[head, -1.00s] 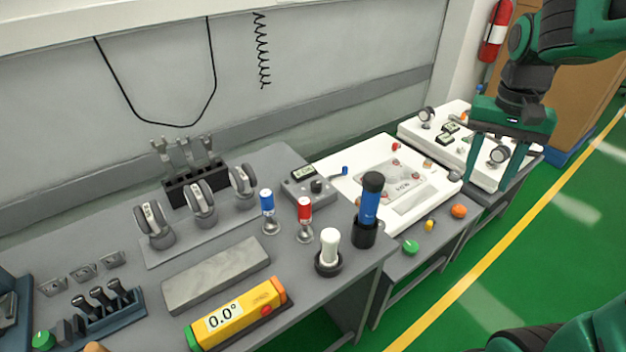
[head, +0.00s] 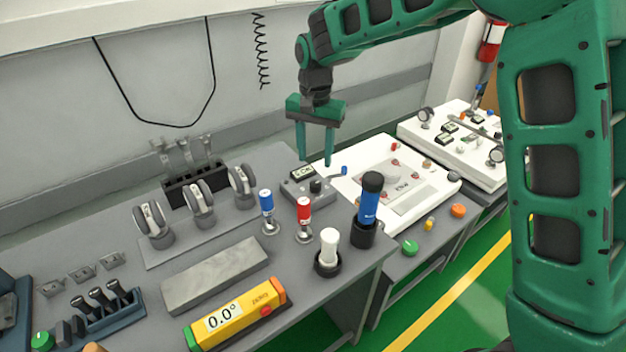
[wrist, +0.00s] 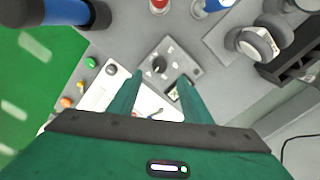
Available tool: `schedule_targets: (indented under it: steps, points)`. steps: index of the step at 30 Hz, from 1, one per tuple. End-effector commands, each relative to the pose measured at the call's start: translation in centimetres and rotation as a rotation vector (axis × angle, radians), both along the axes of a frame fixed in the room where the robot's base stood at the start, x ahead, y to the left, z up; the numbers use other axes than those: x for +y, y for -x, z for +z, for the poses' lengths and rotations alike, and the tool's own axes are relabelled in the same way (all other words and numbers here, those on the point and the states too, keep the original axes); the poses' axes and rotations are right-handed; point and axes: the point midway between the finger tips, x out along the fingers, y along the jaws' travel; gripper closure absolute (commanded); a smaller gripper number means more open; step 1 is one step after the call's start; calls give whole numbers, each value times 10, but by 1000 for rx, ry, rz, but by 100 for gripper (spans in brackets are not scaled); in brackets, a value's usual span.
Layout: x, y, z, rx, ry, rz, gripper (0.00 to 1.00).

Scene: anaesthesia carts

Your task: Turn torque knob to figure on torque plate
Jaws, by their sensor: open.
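A small grey box (head: 300,192) stands on the grey bench, with a dark round knob (head: 315,187) on its top. A small lit display plate (head: 302,172) sits behind the knob; its figure is too small to read surely. My gripper (head: 314,168) is open, pointing down above the box, its fingers apart and empty. In the wrist view the knob (wrist: 159,64) shows just beyond and between the fingertips (wrist: 160,80). The display (wrist: 172,93) shows beside the right finger. The gripper appears not to touch the knob.
A blue-tipped lever (head: 344,170) is right of the box. Red (head: 304,208) and blue (head: 266,200) handled tools and a tall blue-and-black tool (head: 370,205) stand in front. A white panel (head: 345,185) lies to the right. Grey clamps (head: 242,185) are at left.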

Motion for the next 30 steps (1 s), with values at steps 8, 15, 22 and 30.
schedule_targets:
  steps: [8, 15, 22, 30]
  points:
    - [-1, 1, -51, 3, 2, 1, 55]
    - [-1, 1, -81, 2, 1, 1, 55]
    - [-1, 0, -89, 0, 0, 1, 55]
    - [-1, 0, -89, 0, 0, 1, 70]
